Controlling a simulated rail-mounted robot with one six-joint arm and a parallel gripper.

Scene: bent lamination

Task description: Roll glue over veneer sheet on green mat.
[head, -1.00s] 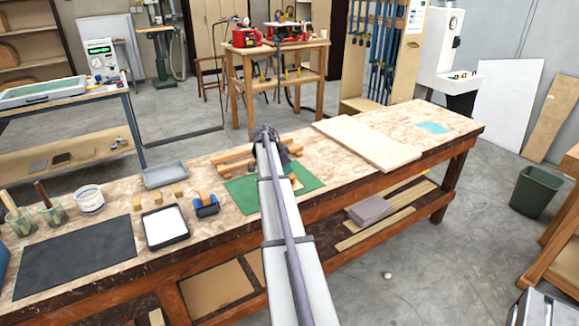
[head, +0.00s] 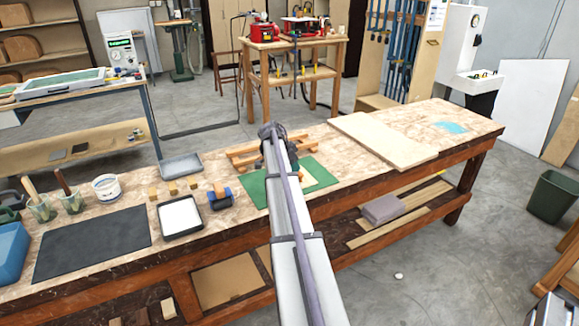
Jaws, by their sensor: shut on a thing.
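The green mat (head: 252,192) lies on the workbench, partly covered by my arm. A pale patch that looks like the veneer sheet (head: 311,178) shows on it right of my arm; the rest is hidden. My gripper (head: 272,134) is at the far end of my arm, over the back of the mat by some wooden bars. Its fingers are hidden by the arm. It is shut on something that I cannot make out. A black tray with white content, likely glue (head: 180,216), stands left of the mat. A blue item with a brown top (head: 220,198) stands between them.
Small wooden blocks (head: 172,187), a grey tray (head: 181,166), a white tub (head: 106,187) and a dark mat (head: 92,243) lie to the left. A large pale board (head: 382,140) lies right of the green mat. Wooden bars (head: 243,157) lie behind the mat.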

